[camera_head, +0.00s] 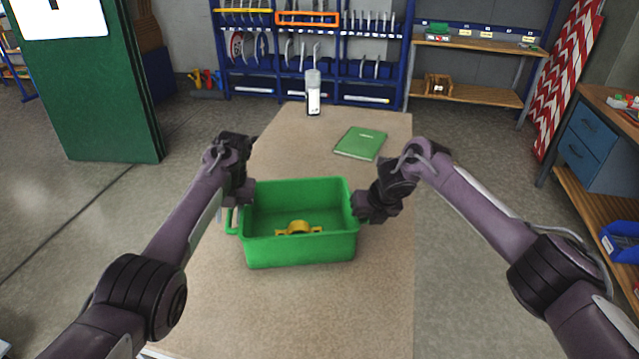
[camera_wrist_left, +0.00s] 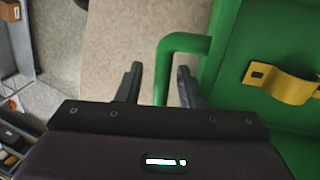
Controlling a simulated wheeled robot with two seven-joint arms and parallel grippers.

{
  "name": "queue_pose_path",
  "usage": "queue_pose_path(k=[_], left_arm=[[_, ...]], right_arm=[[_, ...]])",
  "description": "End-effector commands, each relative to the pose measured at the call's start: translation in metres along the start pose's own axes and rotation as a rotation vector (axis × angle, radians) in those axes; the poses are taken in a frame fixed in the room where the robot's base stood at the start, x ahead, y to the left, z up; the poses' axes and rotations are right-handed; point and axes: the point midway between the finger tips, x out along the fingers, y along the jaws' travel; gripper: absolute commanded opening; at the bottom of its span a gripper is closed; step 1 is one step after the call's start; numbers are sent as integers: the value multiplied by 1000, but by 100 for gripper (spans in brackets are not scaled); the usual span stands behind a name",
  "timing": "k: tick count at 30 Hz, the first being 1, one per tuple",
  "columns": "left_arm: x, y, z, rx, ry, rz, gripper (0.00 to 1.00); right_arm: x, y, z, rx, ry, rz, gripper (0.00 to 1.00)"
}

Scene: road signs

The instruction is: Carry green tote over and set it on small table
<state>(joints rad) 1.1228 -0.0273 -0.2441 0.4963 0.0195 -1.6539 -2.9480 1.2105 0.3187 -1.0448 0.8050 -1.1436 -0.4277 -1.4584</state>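The green tote (camera_head: 300,250) is upright at the middle of a tan-topped table (camera_head: 385,290); I cannot tell whether it rests on the top or hangs just above. A yellow bracket-like part (camera_head: 298,228) lies inside, also showing in the left wrist view (camera_wrist_left: 286,85). My left gripper (camera_head: 238,203) is at the tote's left handle (camera_head: 230,220). In the left wrist view its fingers (camera_wrist_left: 160,85) are apart, with the green handle (camera_wrist_left: 164,68) between them, nearer the right finger. My right gripper (camera_head: 362,212) is at the tote's right side; its fingers are hidden.
A blue shelf rack (camera_head: 310,60) is behind the table. A workbench with blue drawers (camera_head: 585,145) stands at right, a green panel (camera_head: 95,90) at left. Floor shows on both sides.

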Motion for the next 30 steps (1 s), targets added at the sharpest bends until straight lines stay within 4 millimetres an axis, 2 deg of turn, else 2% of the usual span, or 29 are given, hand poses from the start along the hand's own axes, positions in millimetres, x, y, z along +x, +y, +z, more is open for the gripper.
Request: queue_pose_path(k=[5,15,22,26,30], left_arm=[[-14,-2,1,4,-4,-2,36],[-66,-1,0,1,-4,-2,36],[-80,0,0,0,-1,-1,36],[-81,0,0,0,-1,0,36],[-80,0,0,0,-1,0,36]], right_arm=[[0,3,1,-1,-3,5,36],[0,3,1,-1,-3,5,36],[-3,2,1,-1,-3,5,36],[-18,2,2,-1,-5,5,36],[-47,1,3,-3,-8,4,36]])
